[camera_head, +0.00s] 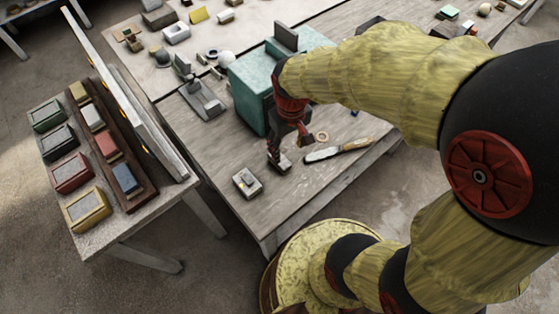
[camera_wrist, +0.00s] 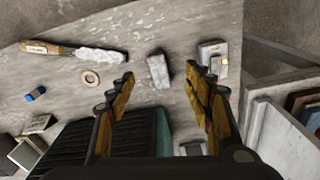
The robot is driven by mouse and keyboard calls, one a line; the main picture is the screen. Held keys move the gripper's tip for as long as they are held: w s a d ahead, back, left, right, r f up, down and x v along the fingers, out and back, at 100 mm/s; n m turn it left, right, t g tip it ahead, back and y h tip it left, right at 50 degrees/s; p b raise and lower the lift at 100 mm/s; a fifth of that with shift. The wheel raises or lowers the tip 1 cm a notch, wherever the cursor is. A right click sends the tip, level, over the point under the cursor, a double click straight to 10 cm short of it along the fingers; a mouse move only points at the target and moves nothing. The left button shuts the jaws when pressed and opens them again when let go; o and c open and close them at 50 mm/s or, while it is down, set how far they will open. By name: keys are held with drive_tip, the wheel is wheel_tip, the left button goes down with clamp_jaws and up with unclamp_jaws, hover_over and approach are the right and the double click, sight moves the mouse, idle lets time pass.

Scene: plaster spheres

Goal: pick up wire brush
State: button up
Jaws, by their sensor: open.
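A long tool with a tan handle and a rough whitish end (camera_head: 338,151) lies flat near the front edge of the wooden table; it looks like the wire brush. In the wrist view it (camera_wrist: 98,57) lies at the upper left, outside my fingers. My gripper (camera_head: 291,146) points down over the table, to the left of the tool. In the wrist view my gripper (camera_wrist: 160,82) is open, with nothing held. A small grey block (camera_wrist: 158,70) shows between and just beyond the fingertips; whether it lies within their reach is unclear.
A grey box (camera_head: 247,182) sits left of my gripper, and a tan ring (camera_wrist: 91,77) lies beside the tool. A teal cabinet (camera_head: 250,95) stands behind my gripper. A side table (camera_head: 110,215) with coloured trays is at left.

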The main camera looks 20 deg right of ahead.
drive_tip(key=w+f, duration=0.1)
drive_tip(key=f, duration=0.2)
drive_tip(key=w+f+n, duration=0.1)
drive_tip(key=w+f, duration=0.1)
drive_tip(key=f, duration=0.1)
drive_tip(key=w+f+n, duration=0.1)
drive_tip(key=w+f, duration=0.1)
drive_tip(key=f, duration=0.1)
drive_tip(key=shift+w+d, duration=0.1)
drive_tip(key=shift+w, duration=0.1)
drive_tip(key=shift+a+f+b, duration=0.15)
drive_tip(key=shift+f+b, duration=0.4)
drive_tip(key=shift+f, duration=1.4)
drive_tip(key=shift+a+f+b, duration=0.1)
drive_tip(key=shift+f+b, duration=0.45)
drive_tip(key=shift+f, duration=1.35)
drive_tip(key=shift+c, duration=0.4)
drive_tip(key=c, duration=1.1)
drive_tip(key=shift+c, duration=0.6)
drive_tip(key=shift+r, duration=0.15)
